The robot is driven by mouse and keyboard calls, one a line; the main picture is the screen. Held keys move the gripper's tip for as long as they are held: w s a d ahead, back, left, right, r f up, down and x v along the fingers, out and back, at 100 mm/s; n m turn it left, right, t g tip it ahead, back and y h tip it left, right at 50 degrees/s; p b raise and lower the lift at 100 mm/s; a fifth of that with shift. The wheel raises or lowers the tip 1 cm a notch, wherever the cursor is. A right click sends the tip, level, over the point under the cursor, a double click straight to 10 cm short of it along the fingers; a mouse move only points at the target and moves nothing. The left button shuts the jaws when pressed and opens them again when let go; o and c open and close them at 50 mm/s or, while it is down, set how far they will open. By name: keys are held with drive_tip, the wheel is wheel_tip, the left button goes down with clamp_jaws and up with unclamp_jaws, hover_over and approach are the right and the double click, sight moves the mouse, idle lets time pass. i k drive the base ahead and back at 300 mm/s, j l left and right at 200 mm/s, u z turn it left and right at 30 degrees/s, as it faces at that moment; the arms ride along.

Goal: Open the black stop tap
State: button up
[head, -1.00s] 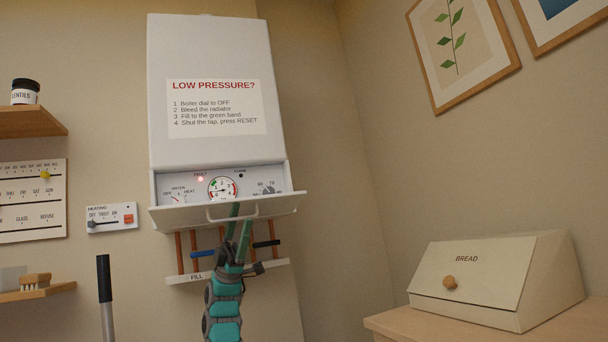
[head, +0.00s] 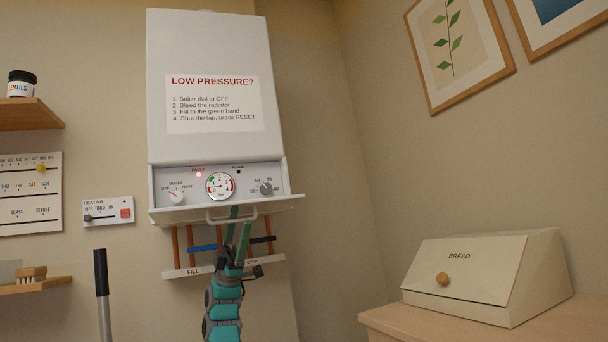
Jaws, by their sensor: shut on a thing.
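The black stop tap (head: 264,239) is a short black lever on a copper pipe under the white boiler, above the word STOP. It lies roughly level, across its pipe. My gripper (head: 240,225) reaches up from below with its green fingers just left of the black lever. It is shut on the lever's left end, as far as I can see; the fingers hide the exact contact. The blue fill tap (head: 203,248) lies across a pipe to the left, above the word FILL.
The boiler (head: 208,90) has an open flap (head: 180,214) with a handle just above my fingers. Its panel has a gauge (head: 220,186), dials and a lit red fault lamp (head: 198,174). A bread bin (head: 470,275) stands on a counter at right; shelves are at left.

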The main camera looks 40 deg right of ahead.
sight(271, 238)
drive_tip(key=z, duration=0.95)
